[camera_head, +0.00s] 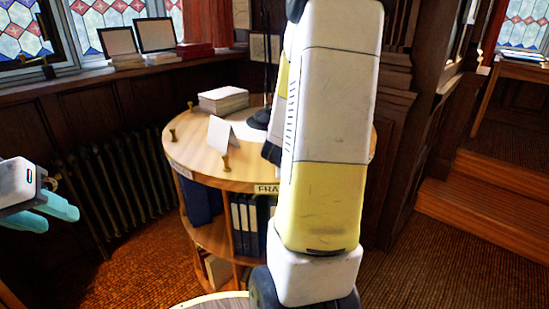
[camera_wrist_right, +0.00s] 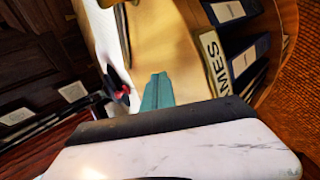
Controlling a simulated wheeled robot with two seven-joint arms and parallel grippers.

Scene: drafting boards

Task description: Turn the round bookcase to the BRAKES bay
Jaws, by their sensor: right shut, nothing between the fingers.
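The round bookcase (camera_head: 190,150) stands in the middle of the head view, with a wooden top, brass pegs near its rim and binders on its shelves. A label (camera_head: 267,188) at its front starts with "FRA"; the rest is hidden behind my right arm. In the wrist view a label (camera_wrist_right: 212,55) ends in "MES". No BRAKES label shows. My right gripper (camera_wrist_right: 157,92) is shut and empty, over or against the bookcase's wood; contact is unclear. My arm hides it in the head view. My left gripper (camera_head: 52,214) is open and empty, left of the bookcase and apart from it.
On the bookcase top are a paper stack (camera_head: 222,99), a folded white card (camera_head: 219,133) and a dark lamp base (camera_head: 260,118). A radiator (camera_head: 120,180) stands behind at left. Wooden steps (camera_head: 480,205) rise at right. Carpet (camera_head: 150,265) lies open at front left.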

